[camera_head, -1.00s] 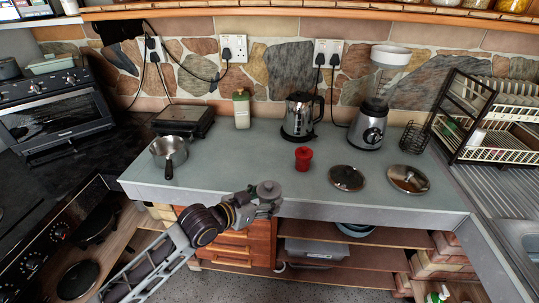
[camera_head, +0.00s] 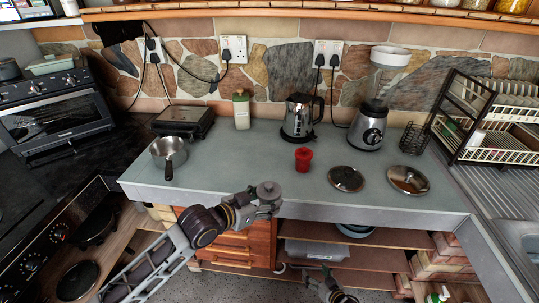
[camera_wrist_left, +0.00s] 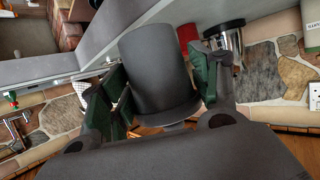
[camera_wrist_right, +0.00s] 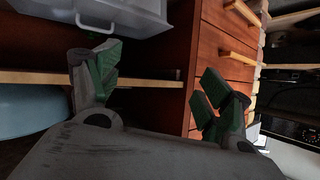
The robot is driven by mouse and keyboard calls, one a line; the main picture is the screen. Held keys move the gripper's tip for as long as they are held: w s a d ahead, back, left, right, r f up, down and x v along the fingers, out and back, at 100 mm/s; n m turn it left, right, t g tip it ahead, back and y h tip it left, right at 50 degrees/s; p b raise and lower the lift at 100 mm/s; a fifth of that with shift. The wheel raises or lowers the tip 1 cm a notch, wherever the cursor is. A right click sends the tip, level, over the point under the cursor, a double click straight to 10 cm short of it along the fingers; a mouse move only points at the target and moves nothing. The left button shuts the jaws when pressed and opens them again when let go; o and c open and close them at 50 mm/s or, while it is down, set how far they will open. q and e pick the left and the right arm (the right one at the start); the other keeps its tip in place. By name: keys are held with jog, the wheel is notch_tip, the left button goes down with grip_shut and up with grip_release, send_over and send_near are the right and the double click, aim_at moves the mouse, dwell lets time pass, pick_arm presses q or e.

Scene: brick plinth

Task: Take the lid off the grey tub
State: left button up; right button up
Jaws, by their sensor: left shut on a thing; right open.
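The grey tub (camera_head: 267,197) is in my left gripper (camera_head: 263,205), in front of the counter's front edge. It looks upright in the head view, with a round grey lid (camera_head: 268,187) with a small knob on its top. In the left wrist view the tub (camera_wrist_left: 155,60) is a dark grey cylinder between the green finger pads. My right gripper (camera_head: 326,275) is low at the bottom of the head view, apart from the tub. In the right wrist view its fingers (camera_wrist_right: 152,85) are spread with nothing between them.
The counter (camera_head: 235,160) carries a saucepan (camera_head: 168,152), a red pot (camera_head: 303,159), a kettle (camera_head: 298,117), a blender (camera_head: 369,128) and two round lids (camera_head: 346,178) (camera_head: 408,180). Below are wooden drawers (camera_head: 240,240) and open shelves with a grey box (camera_head: 312,252). The counter's front middle is clear.

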jog(key=w+a+r+n+g+y, duration=0.25)
jog(key=a+r+y, duration=0.45)
jog(key=r, duration=0.5)
jog(key=w+a+r+n+g+y, duration=0.1)
jog(key=a+r+n+y, duration=0.3)
jog(key=a+r, duration=0.7)
jog(key=s+a+r+n+g+h, duration=0.1)
jog(key=s+r+n+g+h, duration=0.3)
jog(key=s+r+n+g, duration=0.8)
jog(key=s+a+r+n+g+h, duration=0.25)
jog(key=s+r+n+g, duration=0.25)
jog(key=s+r+g, duration=0.7)
jog(key=w+a+r+n+t+h, duration=0.1)
jog(key=w+r+n+t+h, duration=0.15)
jog(key=r+n, duration=0.4)
jog(key=w+r+n+t+h, duration=0.2)
jog(key=r+n+t+h, duration=0.1)
jog(key=r+n, duration=0.35)
jog(key=w+d+r+n+t+h, duration=0.1)
jog(key=w+n+t+h, duration=0.1)
jog(key=w+t, duration=0.3)
jog(key=w+d+r+n+t+h, duration=0.1)
jog(key=w+t, duration=0.5)
jog(key=w, duration=0.7)
jog(key=shift+d+r+n+h, duration=0.15)
jog(key=shift+d+n+h, duration=0.3)
jog(key=shift+h, duration=0.75)
